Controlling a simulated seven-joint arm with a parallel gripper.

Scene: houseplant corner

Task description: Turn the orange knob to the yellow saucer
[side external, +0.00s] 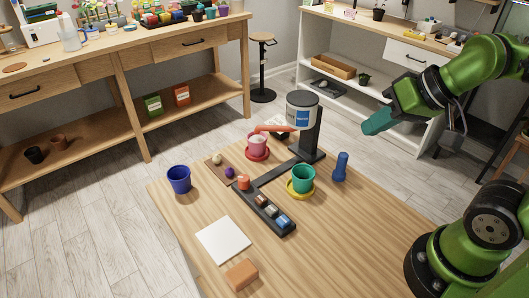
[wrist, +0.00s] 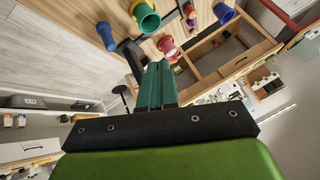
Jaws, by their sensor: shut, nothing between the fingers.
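The orange knob (side external: 243,182) is a short cylinder at the left corner of the black rail (side external: 268,178) on the table. An orange-red spout (side external: 273,128) juts left from under a white and blue canister (side external: 301,112), above the pink pot (side external: 257,143) on a red saucer (side external: 257,155). The yellow saucer (side external: 300,194) lies right of the rail and holds a green pot (side external: 304,178). My gripper (side external: 368,128) is shut and empty, raised right of the canister, well away from the knob. Its teal fingers also show in the wrist view (wrist: 158,64).
A blue upright piece (side external: 341,166) stands right of the yellow saucer. A blue pot (side external: 179,180), white square (side external: 223,240) and orange block (side external: 241,274) stand left and front. The table's front right is clear.

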